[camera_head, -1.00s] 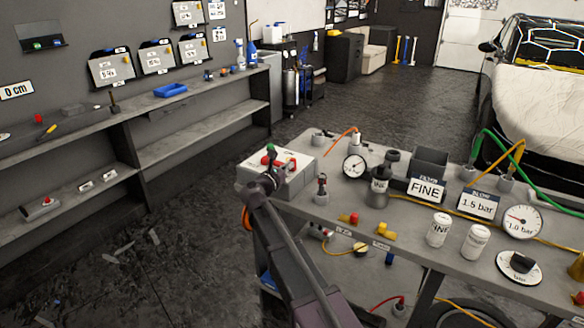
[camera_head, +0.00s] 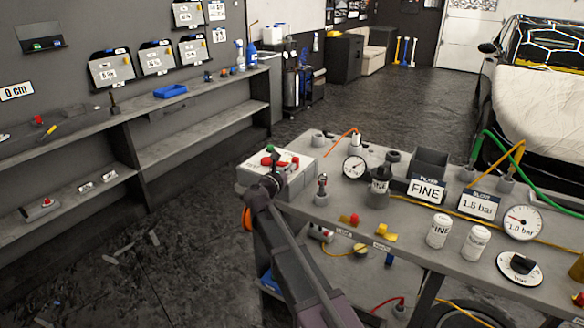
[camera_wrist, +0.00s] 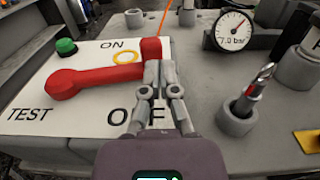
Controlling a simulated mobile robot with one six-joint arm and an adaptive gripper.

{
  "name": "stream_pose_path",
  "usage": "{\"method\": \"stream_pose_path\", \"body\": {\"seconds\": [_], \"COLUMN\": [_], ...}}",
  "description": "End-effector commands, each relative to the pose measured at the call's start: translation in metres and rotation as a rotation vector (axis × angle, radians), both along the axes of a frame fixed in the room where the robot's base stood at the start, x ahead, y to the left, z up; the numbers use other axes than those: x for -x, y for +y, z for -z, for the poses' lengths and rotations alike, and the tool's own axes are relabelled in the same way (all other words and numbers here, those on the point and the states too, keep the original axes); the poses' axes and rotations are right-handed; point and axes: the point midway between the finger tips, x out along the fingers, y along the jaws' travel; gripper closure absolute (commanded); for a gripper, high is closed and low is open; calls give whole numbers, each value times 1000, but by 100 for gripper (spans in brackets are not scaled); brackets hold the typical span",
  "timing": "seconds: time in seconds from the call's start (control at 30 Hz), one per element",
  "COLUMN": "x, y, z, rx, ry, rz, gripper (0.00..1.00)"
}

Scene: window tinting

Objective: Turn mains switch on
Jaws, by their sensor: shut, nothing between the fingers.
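The mains switch is a white box (camera_wrist: 82,120) with a red lever (camera_wrist: 105,78), lettered ON, OFF and TEST. It also shows at the left end of the bench in the head view (camera_head: 303,163). In the wrist view the lever lies across the panel, between the ON and OFF lettering, with its raised end (camera_wrist: 151,48) at the right. My gripper (camera_wrist: 160,70) is shut and empty. Its fingertips are right at the lever's raised end and hide part of it. Whether they touch it I cannot tell. The fingers also cover part of the OFF lettering.
A green button (camera_wrist: 66,46) and a yellow ring (camera_wrist: 125,58) are on the panel. A grey socket with a metal-tipped plug (camera_wrist: 240,112) stands right of the gripper. A gauge (camera_wrist: 234,31) is behind. The bench (camera_head: 400,262) carries several other fittings.

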Motion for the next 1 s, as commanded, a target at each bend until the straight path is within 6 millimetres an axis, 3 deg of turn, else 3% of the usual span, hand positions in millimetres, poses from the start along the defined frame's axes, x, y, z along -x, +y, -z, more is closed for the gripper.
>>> {"method": "stream_pose_path", "body": {"seconds": [0.17,0.6,1.0], "x": [18,88,111], "y": [5,28,35], "z": [0,0,0], "rx": [0,0,0], "ry": [0,0,0], "rz": [1,0,4], "gripper": [100,100,100]}}
